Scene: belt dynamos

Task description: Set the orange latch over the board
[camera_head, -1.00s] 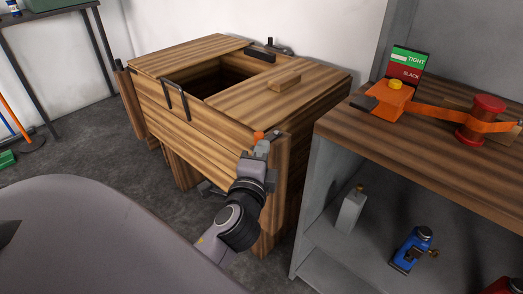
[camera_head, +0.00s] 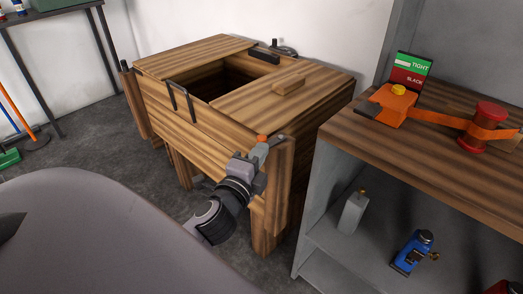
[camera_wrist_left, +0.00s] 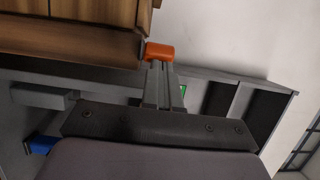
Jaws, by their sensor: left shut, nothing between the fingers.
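The orange latch (camera_head: 262,138) is a small orange knob at the front right corner of a wooden bin. It also shows in the left wrist view (camera_wrist_left: 160,51), right at my fingertips. The wooden front board (camera_head: 185,118) spans the bin's front beside it. My left gripper (camera_head: 260,150) is shut and empty, with its tips just below the latch, seeming to touch it. In the left wrist view its closed fingers (camera_wrist_left: 159,85) point at the orange knob. Whether the latch overlaps the board is hard to tell. My right gripper is not in view.
A wood-topped grey cabinet (camera_head: 350,140) stands close on the right. On it are an orange tensioner (camera_head: 395,105), an orange belt (camera_head: 440,117), a red pulley (camera_head: 486,125) and a TIGHT/SLACK sign (camera_head: 413,72).

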